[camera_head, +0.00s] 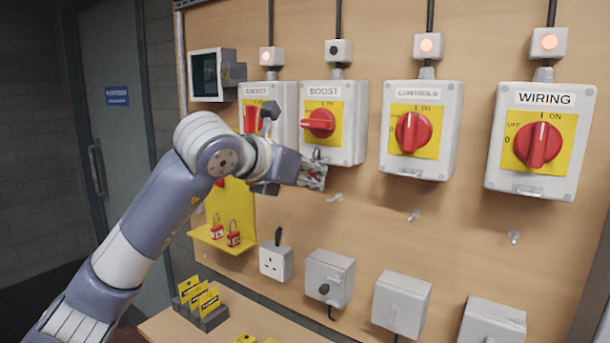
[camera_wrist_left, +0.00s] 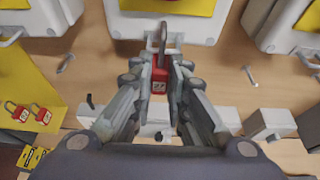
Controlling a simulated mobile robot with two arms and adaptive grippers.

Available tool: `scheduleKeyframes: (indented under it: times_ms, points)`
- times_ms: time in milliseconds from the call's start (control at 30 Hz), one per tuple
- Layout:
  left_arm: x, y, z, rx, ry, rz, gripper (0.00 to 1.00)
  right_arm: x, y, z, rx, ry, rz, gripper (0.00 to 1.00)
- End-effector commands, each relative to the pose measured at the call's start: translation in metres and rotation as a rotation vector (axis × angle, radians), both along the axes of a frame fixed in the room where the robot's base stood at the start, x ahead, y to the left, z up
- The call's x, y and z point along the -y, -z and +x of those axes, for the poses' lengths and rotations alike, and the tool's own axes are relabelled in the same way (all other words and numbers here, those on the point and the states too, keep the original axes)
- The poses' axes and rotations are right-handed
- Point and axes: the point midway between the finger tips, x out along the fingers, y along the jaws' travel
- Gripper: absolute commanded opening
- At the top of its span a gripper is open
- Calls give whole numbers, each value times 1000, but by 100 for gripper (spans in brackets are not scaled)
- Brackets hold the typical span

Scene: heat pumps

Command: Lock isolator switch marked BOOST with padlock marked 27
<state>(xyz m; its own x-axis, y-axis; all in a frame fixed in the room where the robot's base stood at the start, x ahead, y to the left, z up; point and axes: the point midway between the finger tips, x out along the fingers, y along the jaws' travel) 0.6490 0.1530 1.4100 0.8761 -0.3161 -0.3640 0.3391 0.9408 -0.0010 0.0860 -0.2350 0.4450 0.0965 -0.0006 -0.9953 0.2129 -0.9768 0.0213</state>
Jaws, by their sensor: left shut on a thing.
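The BOOST isolator switch (camera_head: 355,140) is a light grey wall box with a yellow plate. Its red handle (camera_head: 320,123) lies horizontal. My left gripper (camera_head: 314,176) is just below this box. In the left wrist view the left gripper (camera_wrist_left: 160,88) is shut on a red padlock (camera_wrist_left: 159,75). The padlock is upright, with its metal shackle (camera_wrist_left: 163,38) pointing up at the box's lower edge. Its label is small and looks like 27. I cannot tell whether the shackle passes through the box's lower metal loop. My right gripper is not in view.
The CONTROLS (camera_head: 450,150) and WIRING (camera_head: 570,180) isolators are to the right. Another isolator (camera_head: 288,115) is partly behind my arm. Pegs (camera_head: 414,215) and sockets (camera_head: 330,277) project from the board below.

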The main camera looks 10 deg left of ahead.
Motion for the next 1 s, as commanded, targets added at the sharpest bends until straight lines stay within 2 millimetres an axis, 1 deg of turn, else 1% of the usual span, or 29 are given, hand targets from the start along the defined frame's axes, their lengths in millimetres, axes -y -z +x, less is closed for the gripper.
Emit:
scheduleKeyframes:
  times_ms: [33,300,333,367,400,767,867,1000]
  points:
    - [3,7,1,-11,4,3,0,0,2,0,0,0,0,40]
    - [3,10,2,-16,5,5,0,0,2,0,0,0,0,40]
    - [3,10,2,-17,5,5,22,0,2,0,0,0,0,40]
    - [3,10,1,-17,4,6,28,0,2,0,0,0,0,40]
    - [3,10,2,-17,4,6,38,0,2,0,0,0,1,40]
    - [1,7,0,-12,2,5,38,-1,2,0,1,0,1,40]
    - [-2,3,-7,-10,4,4,38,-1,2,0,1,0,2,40]
    - [-9,-6,-28,-10,3,6,38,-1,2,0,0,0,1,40]
